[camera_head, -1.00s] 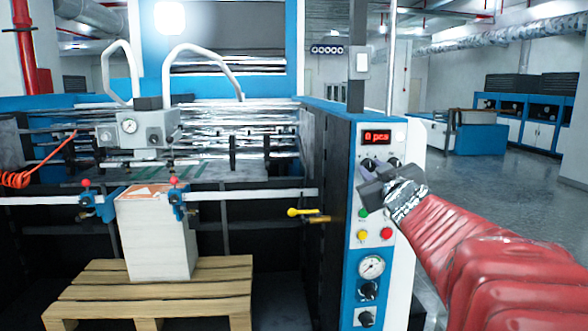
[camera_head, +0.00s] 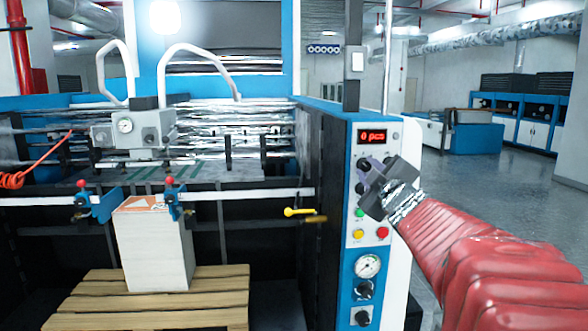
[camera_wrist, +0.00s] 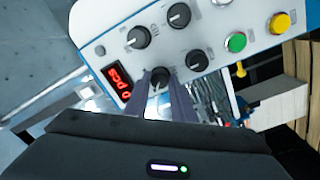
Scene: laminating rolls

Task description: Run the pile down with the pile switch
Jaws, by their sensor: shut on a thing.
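My gripper (camera_head: 371,175) is at the upper part of the control panel (camera_head: 350,237), below the red display (camera_head: 373,136). In the wrist view its two fingers close around a small black rotary knob (camera_wrist: 160,77) beside the display; the labels are too small to read. In the head view my gripper partly covers the knobs. The pile (camera_head: 155,250), a white stack with an orange-printed top, stands on a wooden pallet (camera_head: 150,316) in the machine's feeder.
Other black knobs (camera_wrist: 138,37), a green button (camera_wrist: 235,42) and a yellow button (camera_wrist: 280,22) sit close around my fingers. A yellow lever (camera_head: 300,212) projects left of the panel. The floor right of the machine (camera_head: 500,185) is clear.

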